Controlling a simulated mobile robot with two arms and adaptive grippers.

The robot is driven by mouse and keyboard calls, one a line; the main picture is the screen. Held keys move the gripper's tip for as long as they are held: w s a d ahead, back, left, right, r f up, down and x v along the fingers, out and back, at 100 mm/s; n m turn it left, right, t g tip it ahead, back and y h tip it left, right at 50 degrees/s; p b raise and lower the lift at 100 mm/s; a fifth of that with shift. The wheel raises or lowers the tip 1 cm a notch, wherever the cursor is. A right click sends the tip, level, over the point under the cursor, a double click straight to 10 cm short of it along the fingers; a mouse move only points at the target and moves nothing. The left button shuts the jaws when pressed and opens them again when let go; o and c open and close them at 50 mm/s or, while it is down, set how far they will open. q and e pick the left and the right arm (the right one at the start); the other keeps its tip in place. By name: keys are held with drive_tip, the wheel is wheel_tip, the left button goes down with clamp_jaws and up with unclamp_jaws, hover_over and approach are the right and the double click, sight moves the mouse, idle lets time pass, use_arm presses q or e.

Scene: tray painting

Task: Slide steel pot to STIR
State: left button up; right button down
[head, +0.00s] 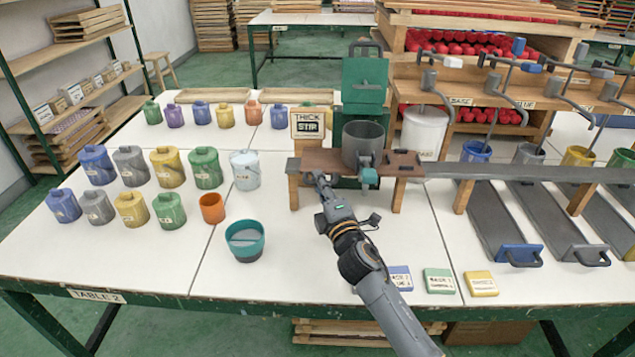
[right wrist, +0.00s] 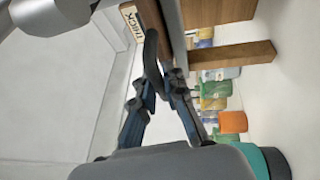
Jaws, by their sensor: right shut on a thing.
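The steel pot (head: 356,148) stands upright on a raised brown board (head: 328,167), in front of a green machine (head: 362,82). The sign reading THICK and STIR (head: 308,124) stands just left of the pot; its THICK part (right wrist: 139,22) also shows in the right wrist view. My right gripper (head: 320,181) is low at the board's front edge, left of the pot's front. In the right wrist view its fingers (right wrist: 160,92) are shut on a dark curved handle (right wrist: 151,55). What the handle joins is hidden. My left gripper is not in view.
A teal knob (head: 369,177) is at the board's front. A white bucket (head: 423,135) stands to the right. A teal bowl (head: 245,241), an orange cup (head: 211,208) and several coloured cans (head: 170,168) stand left. Coloured cards (head: 439,281) lie near the front edge.

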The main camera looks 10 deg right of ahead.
drive_tip(key=shift+a, duration=0.2)
drive_tip(key=c, duration=1.4)
unclamp_jaws()
drive_tip(key=shift+w+a, duration=0.1)
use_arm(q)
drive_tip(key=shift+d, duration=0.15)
use_arm(e)
drive_tip(key=s, duration=0.4)
drive_tip(key=s+d+f, duration=0.1)
drive_tip(key=s, duration=0.3)
drive_tip(key=s+f, duration=0.1)
drive_tip(key=s, duration=0.3)
drive_tip(key=shift+d, duration=0.25)
